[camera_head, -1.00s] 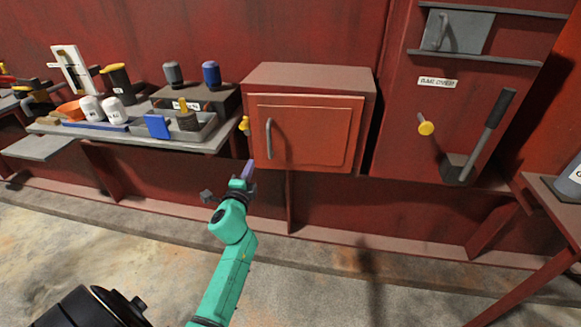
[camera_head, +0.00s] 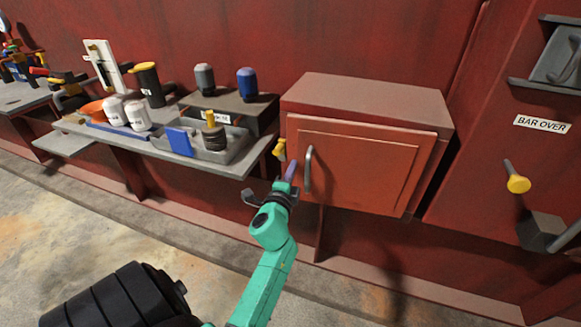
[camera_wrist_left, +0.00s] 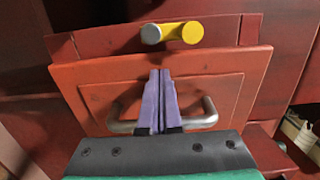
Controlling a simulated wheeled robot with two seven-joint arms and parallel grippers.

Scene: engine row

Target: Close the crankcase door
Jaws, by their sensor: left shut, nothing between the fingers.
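The crankcase door (camera_head: 360,165) is an orange-red panel with a raised frame on the front of a red box (camera_head: 375,95). It looks nearly flush with the box; I cannot tell whether a narrow gap remains. Its grey bar handle (camera_head: 308,170) is at the door's left side. A yellow-ended latch knob (camera_head: 279,149) sits left of the door; it also shows in the left wrist view (camera_wrist_left: 190,33). My left gripper (camera_head: 291,170) is shut and empty, just left of the handle. In the left wrist view its purple fingers (camera_wrist_left: 159,75) overlap the handle's middle; contact is unclear.
A grey shelf (camera_head: 215,165) with cups, bottles and a tray (camera_head: 225,150) stands left of the box. The floor in front is open.

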